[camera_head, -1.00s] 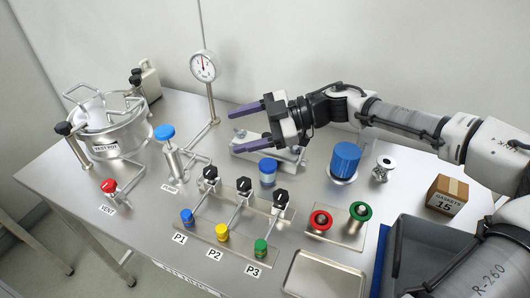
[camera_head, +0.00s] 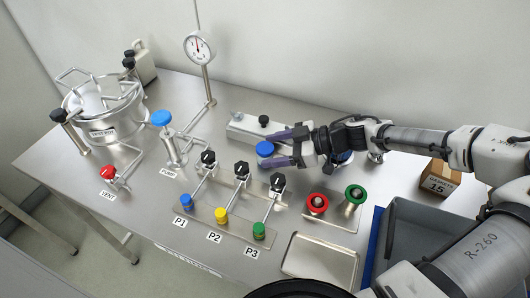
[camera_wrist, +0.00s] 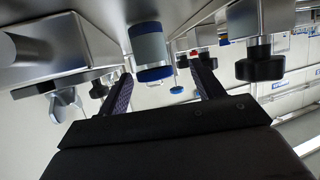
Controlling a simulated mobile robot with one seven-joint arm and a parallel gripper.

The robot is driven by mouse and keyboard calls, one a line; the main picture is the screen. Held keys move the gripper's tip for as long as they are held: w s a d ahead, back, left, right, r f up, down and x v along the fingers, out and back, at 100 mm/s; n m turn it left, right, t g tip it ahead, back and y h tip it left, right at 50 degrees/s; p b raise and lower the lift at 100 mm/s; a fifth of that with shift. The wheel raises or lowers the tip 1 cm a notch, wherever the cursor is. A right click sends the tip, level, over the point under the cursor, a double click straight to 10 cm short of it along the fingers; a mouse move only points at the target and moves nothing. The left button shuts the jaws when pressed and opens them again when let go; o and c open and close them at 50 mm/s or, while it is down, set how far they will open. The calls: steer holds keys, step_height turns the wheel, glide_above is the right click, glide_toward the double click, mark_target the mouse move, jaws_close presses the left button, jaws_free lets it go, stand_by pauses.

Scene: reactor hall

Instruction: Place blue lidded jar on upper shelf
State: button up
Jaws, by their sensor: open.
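The blue lidded jar (camera_head: 265,149) is a small upright cylinder with a blue lid, standing on the steel bench in the head view. My gripper (camera_head: 271,148) is open, its purple-grey fingers low and level around the jar's near side. In the wrist view, where the bench is at the top, the jar (camera_wrist: 149,46) shows a grey body and blue lid between the two fingers, nearer the left one. I cannot tell whether either finger touches it. No upper shelf shows in either view.
A steel block (camera_head: 242,126) with a black knob stands just behind the jar. Valve handles (camera_head: 242,170) lie in front of it. A gauge (camera_head: 199,48) rises behind.

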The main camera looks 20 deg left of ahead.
mark_target(268, 147)
steer(key=x, duration=0.1)
steer(key=p+x, duration=0.2)
steer(key=shift+w+a+r, duration=0.1)
steer(key=shift+w+a, duration=0.1)
steer(key=shift+a, duration=0.35)
steer(key=shift+s+a+f, duration=0.1)
steer(key=shift+a+f, duration=0.25)
steer(key=shift+a, duration=0.1)
steer(key=c, duration=1.2)
steer(key=shift+r, duration=0.15)
